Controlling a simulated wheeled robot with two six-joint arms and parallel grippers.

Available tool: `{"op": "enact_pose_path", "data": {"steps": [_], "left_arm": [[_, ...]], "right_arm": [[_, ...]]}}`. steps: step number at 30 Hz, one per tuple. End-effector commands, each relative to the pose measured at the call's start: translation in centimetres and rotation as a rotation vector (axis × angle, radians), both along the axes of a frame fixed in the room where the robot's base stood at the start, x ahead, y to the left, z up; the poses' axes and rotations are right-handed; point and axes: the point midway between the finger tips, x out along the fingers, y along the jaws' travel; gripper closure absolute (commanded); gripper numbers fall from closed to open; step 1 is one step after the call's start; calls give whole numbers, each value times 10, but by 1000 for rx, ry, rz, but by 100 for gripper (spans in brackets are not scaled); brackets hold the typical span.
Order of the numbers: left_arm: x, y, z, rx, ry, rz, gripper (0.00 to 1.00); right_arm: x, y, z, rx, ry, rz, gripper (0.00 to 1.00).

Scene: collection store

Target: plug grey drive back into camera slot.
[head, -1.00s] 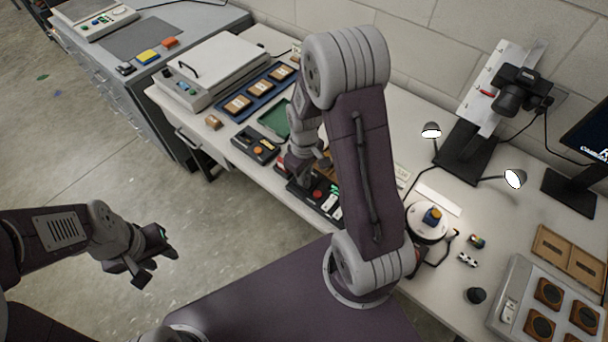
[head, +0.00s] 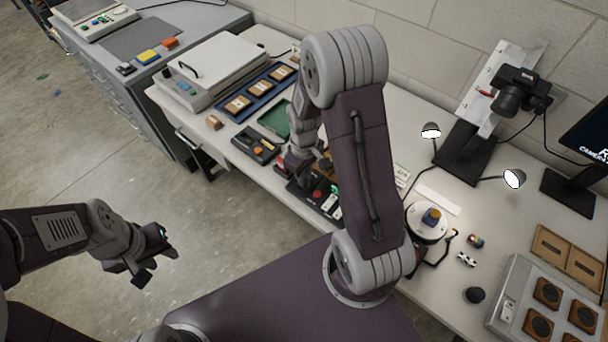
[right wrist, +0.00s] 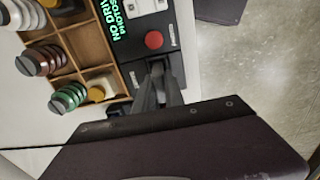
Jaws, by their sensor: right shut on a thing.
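A dark box with a red button (right wrist: 153,40) and a lit green display (right wrist: 112,20) reading "NO DRIVE" lies below my right gripper. The same box (head: 318,194) sits near the table's front edge in the head view. My right gripper (right wrist: 159,76) is shut at the near end of this box, in line with the red button. The grey drive in it is almost wholly hidden by the fingers, and I cannot tell whether it touches the slot. My left gripper (head: 150,262) is open and empty over the floor, away from the table.
A wooden compartment tray (right wrist: 75,47) with several round-topped pieces lies beside the box. Another dark unit with an orange button (head: 258,146) and a green tray (head: 274,118) are to the left. A camera on a stand (head: 512,90) and a round white device (head: 427,224) are to the right.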

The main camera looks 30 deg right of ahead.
Motion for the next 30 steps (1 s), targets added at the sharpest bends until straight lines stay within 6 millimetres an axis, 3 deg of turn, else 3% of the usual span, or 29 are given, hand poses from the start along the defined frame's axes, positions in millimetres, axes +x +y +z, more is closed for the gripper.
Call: {"op": "enact_pose_path", "data": {"steps": [30], "left_arm": [[0, 0, -6, 0, 0, 0, 64]], "right_arm": [[0, 0, -12, 0, 0, 0, 100]]}}
